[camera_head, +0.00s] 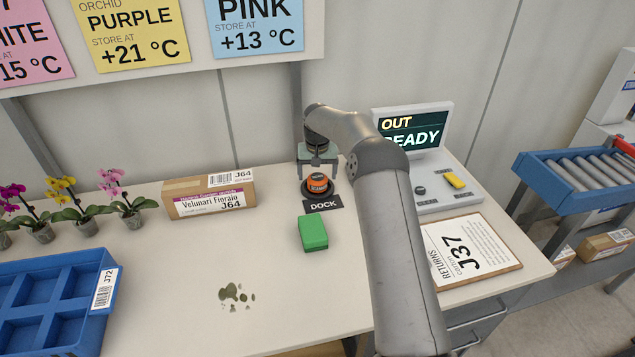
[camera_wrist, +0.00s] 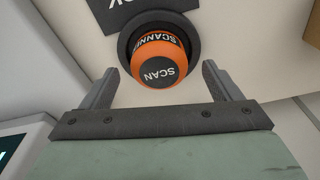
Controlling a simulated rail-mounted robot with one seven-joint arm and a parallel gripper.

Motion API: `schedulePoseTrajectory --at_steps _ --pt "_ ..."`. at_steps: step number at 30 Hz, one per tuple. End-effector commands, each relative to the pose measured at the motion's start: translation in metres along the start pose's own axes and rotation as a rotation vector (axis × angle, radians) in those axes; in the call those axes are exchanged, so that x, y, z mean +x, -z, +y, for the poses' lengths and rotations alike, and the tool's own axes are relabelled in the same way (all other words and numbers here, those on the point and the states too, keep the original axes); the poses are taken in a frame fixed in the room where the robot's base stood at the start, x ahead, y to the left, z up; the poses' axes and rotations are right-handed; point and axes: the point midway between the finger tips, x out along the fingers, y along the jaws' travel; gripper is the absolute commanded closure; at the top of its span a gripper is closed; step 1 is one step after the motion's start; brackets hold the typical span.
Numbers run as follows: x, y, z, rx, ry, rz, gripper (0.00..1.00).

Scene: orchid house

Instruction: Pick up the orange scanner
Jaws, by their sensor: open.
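The orange scanner (camera_head: 318,184) is a small round device with a black band, sitting upright in the round black dock (camera_head: 306,194) on the table. In the wrist view the scanner (camera_wrist: 160,62) shows its orange end marked SCAN, with the dark dock ring (camera_wrist: 124,42) around it. My gripper (camera_head: 318,174) is directly above the dock, pointing down. In the wrist view my gripper (camera_wrist: 159,82) is open, with one finger on each side of the scanner and a visible gap on both sides. Nothing is held.
A green block (camera_head: 313,233) lies in front of the DOCK label (camera_head: 323,205). A cardboard box (camera_head: 208,194) stands to the left. A console with a screen (camera_head: 413,130) and a clipboard (camera_head: 470,246) are to the right. Potted orchids (camera_head: 75,208) and a blue crate (camera_head: 107,290) are at far left.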

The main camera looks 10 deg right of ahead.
Motion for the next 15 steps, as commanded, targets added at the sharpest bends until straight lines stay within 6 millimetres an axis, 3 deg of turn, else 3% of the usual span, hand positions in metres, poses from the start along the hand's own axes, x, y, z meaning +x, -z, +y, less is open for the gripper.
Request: schedulePoseTrajectory --at_steps 6,13,14,15 --pt "0.024 -0.001 0.001 0.001 0.0 -0.001 0.16" --pt "0.026 -0.001 0.001 0.001 0.0 0.001 0.16" --pt "0.026 -0.001 0.001 0.001 0.0 0.0 0.19" --pt "0.026 -0.001 0.001 0.001 0.0 0.0 0.3"
